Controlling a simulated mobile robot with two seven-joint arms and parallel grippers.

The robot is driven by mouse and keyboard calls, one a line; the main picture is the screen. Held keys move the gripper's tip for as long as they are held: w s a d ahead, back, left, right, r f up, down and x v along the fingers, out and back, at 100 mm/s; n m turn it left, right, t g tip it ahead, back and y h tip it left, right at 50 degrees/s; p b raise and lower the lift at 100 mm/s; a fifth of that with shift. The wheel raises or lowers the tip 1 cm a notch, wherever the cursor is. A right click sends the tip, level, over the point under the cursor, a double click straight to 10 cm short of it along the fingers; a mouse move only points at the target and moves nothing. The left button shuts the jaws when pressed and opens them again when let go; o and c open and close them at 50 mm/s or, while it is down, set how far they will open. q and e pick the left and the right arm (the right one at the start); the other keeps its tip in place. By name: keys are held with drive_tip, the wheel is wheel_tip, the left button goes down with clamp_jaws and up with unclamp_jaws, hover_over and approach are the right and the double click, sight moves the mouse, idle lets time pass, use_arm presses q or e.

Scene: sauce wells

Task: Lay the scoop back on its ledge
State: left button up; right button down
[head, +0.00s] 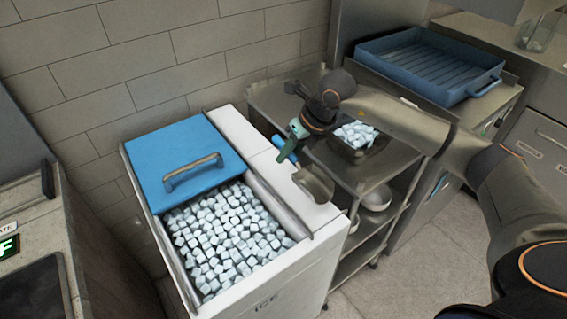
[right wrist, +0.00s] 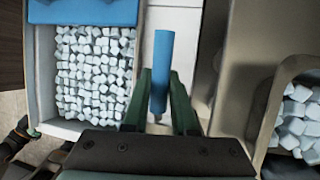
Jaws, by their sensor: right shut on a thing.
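The scoop shows in the head view as a metal bowl (head: 315,186) at the right edge of the ice bin's white ledge (head: 322,214). Its blue handle (right wrist: 161,62) stands out between the green fingers in the right wrist view. My right gripper (head: 287,150) is shut on the handle, above the ledge side of the bin. I cannot tell whether the scoop touches the ledge. The bowl is hidden in the right wrist view. A dark part with a green tip at the lower left of that view looks like my left gripper (right wrist: 32,131); its jaws are unclear.
The ice bin (head: 152,219) is half open, with ice cubes (head: 228,235) below its blue lid (head: 180,150). A steel cart (head: 372,180) to the right holds a metal pan of ice (head: 345,150). A blue tray (head: 425,65) stands behind it on a counter.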

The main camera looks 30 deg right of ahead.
drive_tip(key=shift+w+a+f, duration=0.35)
drive_tip(key=shift+w+f, duration=0.25)
drive_tip(key=shift+f, duration=0.2)
drive_tip(key=shift+w+f, duration=0.1)
drive_tip(key=shift+f, duration=1.55)
drive_tip(key=shift+f, duration=0.2)
drive_tip(key=c, duration=0.7)
unclamp_jaws()
drive_tip(key=shift+r, duration=0.15)
drive_tip(key=v, duration=1.2)
